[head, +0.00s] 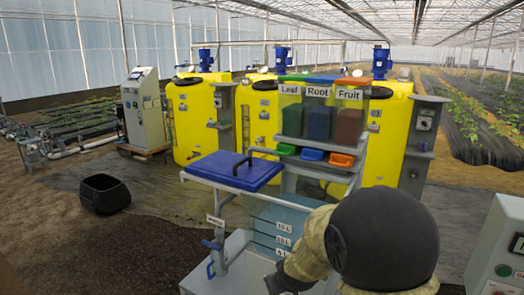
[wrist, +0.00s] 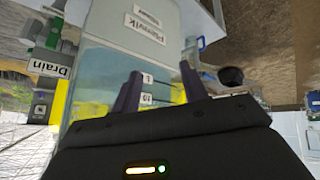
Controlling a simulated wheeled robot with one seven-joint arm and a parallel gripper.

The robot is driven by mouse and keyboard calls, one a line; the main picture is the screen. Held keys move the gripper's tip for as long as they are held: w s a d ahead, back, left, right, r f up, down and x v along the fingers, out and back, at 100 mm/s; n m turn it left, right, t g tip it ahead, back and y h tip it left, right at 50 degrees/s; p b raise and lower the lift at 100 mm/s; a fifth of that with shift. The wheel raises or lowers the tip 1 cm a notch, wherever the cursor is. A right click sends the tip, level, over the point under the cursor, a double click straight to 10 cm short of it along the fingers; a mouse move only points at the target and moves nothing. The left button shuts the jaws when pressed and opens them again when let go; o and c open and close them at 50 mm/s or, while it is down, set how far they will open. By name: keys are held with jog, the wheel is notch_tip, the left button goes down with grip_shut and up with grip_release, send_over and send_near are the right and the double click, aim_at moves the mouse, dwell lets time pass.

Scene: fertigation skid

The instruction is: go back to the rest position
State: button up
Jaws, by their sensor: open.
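My gripper (wrist: 160,86) is open, with its two dark fingers apart and nothing visible between them. In the wrist view the fingers point at the side of a translucent tank (wrist: 108,62) with level marks. In the head view my arm covers the lower right, and the dark end of my gripper (head: 280,283) shows low in front of the tank (head: 285,218), near its level labels. Whether it touches the tank cannot be told.
A rack with Leaf, Root and Fruit containers (head: 318,122) and small coloured trays (head: 312,154) stands behind the tank. Yellow tanks (head: 190,120) with blue motors line the back. A black tub (head: 104,194) sits on the ground at left. A white cabinet (head: 498,245) is close at right.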

jog(key=s+d+r+m+g+p, duration=0.1)
jog(key=s+d, duration=0.3)
jog(key=s, duration=0.5)
jog(key=s+d+r+m+g+h+p, duration=0.1)
jog(key=s+d, duration=0.4)
jog(key=s, duration=0.5)
jog(key=r+m+g, duration=0.1)
jog(key=m+g, duration=0.1)
jog(key=shift+s+d+m+g, duration=0.2)
jog(key=shift+m+g, duration=0.1)
jog(key=shift+g, duration=0.1)
jog(key=shift+w, duration=0.15)
jog(key=shift+c, duration=0.4)
